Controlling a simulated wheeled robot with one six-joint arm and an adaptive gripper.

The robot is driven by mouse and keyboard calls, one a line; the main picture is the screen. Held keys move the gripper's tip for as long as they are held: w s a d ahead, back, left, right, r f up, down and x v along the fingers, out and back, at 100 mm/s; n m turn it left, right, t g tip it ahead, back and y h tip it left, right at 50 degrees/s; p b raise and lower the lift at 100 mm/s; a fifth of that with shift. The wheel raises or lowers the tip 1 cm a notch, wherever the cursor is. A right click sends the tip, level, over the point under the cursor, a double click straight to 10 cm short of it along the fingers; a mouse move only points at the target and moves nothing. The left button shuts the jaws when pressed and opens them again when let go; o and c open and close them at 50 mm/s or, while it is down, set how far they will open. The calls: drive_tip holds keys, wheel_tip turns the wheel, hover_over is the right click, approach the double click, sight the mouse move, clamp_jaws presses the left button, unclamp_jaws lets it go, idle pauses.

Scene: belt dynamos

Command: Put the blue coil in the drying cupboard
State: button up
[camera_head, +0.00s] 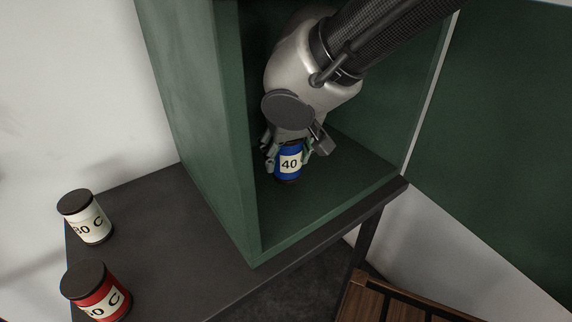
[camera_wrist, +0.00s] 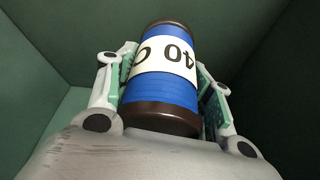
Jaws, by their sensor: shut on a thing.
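The blue coil (camera_head: 289,174) has dark ends and a white label reading 40. My gripper (camera_head: 287,158) is shut on it inside the green drying cupboard (camera_head: 212,130), above or at the cupboard floor; I cannot tell whether it touches. The coil stands roughly upright in the head view. In the wrist view the blue coil (camera_wrist: 160,92) sits between the two fingers of my gripper (camera_wrist: 165,85), with green cupboard walls around. My arm reaches in through the open front from the upper right.
A white coil (camera_head: 86,217) and a red coil (camera_head: 97,291) stand on the dark table (camera_head: 185,240) left of the cupboard. The cupboard's open door (camera_head: 495,130) is at the right. A brown wooden piece (camera_head: 400,300) lies low at the right. The cupboard floor around the coil is clear.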

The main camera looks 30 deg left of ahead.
sight(293, 153)
drive_tip(key=shift+s+d+f, duration=0.1)
drive_tip(key=shift+f, duration=1.55)
drive_tip(key=shift+f, duration=0.1)
drive_tip(key=o, duration=1.5)
drive_tip(key=shift+f, duration=0.1)
drive_tip(key=shift+s+r, duration=0.1)
drive_tip(key=shift+r, duration=0.45)
drive_tip(key=r, duration=0.1)
drive_tip(key=s+d+r, duration=0.2)
drive_tip(key=r, duration=0.1)
drive_tip(key=shift+d, duration=0.2)
drive_tip(key=s+d, duration=0.7)
drive_tip(key=d, duration=0.1)
